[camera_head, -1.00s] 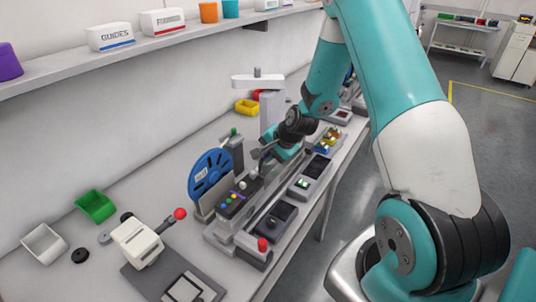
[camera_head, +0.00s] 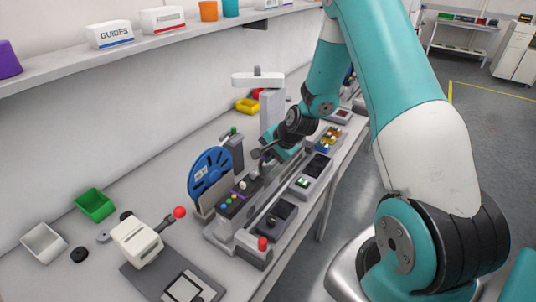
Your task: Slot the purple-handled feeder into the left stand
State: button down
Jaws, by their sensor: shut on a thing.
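The feeder (camera_head: 238,198) is a long, narrow dark-grey unit with small coloured buttons and a little purple on its top. It lies lengthwise in the middle of the bench, beside a blue reel (camera_head: 209,175). My gripper (camera_head: 262,155) is at the far end of this feeder, low and pointing down toward it. It is shut on the feeder, but the grasp is small and partly hidden by my wrist. A grey stand (camera_head: 220,238) with a raised front block is under and around the feeder's near end. How deep the feeder sits there cannot be told.
A red-knobbed block (camera_head: 254,252) and a control box (camera_head: 279,215) stand close on the right. A cream device with a red-ball lever (camera_head: 138,240) is at front left. A green bin (camera_head: 95,205) and white bin (camera_head: 44,244) lie left. A grey post (camera_head: 271,108) rises behind.

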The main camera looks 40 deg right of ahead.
jog(key=shift+w+d+r, duration=0.1)
jog(key=shift+w+d, duration=0.2)
jog(key=shift+d, duration=0.35)
jog(key=shift+w+d, duration=0.3)
jog(key=shift+d, duration=0.3)
dwell(0.4)
jog(key=c, duration=1.1)
grip_release()
jog(key=shift+s, duration=0.1)
jog(key=shift+s+f, duration=0.15)
jog(key=shift+f, duration=0.05)
jog(key=b+v, duration=0.3)
jog(key=v, duration=1.4)
jog(key=shift+a+r+b, duration=0.1)
jog(key=shift+r+b, duration=0.2)
